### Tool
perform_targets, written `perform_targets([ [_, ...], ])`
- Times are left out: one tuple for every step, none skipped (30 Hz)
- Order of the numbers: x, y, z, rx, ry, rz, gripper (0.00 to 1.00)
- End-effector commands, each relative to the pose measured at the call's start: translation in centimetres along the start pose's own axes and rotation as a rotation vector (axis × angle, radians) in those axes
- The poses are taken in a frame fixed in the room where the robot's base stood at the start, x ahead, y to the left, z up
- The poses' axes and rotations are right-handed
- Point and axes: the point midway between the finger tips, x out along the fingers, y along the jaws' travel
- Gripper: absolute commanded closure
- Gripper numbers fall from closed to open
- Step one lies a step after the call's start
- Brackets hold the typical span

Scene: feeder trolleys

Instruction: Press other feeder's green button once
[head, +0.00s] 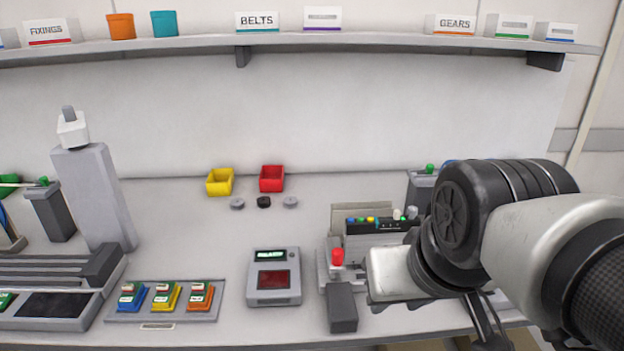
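A grey box with a green button (429,168) on top stands at the back right, partly behind my arm. Another dark grey box with a green button (43,182) stands at the far left. I cannot tell which one belongs to the other feeder. My gripper (388,274) comes in from the right, its pale body over the front right of the bench. It is beside a grey machine (324,270) with a red knob (337,257) and a row of coloured parts.
A dark grey block (342,308) is just left of my gripper. A unit with a red screen (273,280) and a tray (148,313) of three coloured blocks are at the front. Yellow (220,183) and red (272,180) bins stand behind. The centre bench is mostly clear.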

Motion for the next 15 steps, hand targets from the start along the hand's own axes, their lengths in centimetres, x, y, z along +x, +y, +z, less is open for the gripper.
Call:
perform_targets([
  [-0.24,-0.01,-0.15,0.000,0.001,0.000,0.68],
  [-0.24,-0.01,-0.16,0.000,0.001,0.000,0.68],
  [-0.24,-0.01,-0.15,0.000,0.001,0.000,0.68],
  [-0.24,-0.01,-0.15,0.000,0.001,0.000,0.68],
  [-0.24,-0.01,-0.15,0.000,0.001,0.000,0.68],
  [-0.23,-0.01,-0.14,0.000,0.001,0.000,0.68],
  [-0.23,-0.01,-0.14,0.000,0.001,0.000,0.68],
  [-0.23,-0.01,-0.14,0.000,0.001,0.000,0.68],
  [-0.22,-0.01,-0.13,0.000,0.001,0.000,0.68],
  [-0.22,-0.01,-0.13,0.000,0.001,0.000,0.70],
  [-0.21,-0.01,-0.12,0.000,0.001,0.000,0.75],
  [-0.21,-0.01,-0.12,0.000,0.000,0.000,0.82],
  [-0.21,0.00,-0.12,0.000,0.000,0.000,0.87],
  [-0.21,0.00,-0.12,0.000,0.000,0.000,0.92],
  [-0.20,0.00,-0.11,0.000,0.000,0.000,0.99],
])
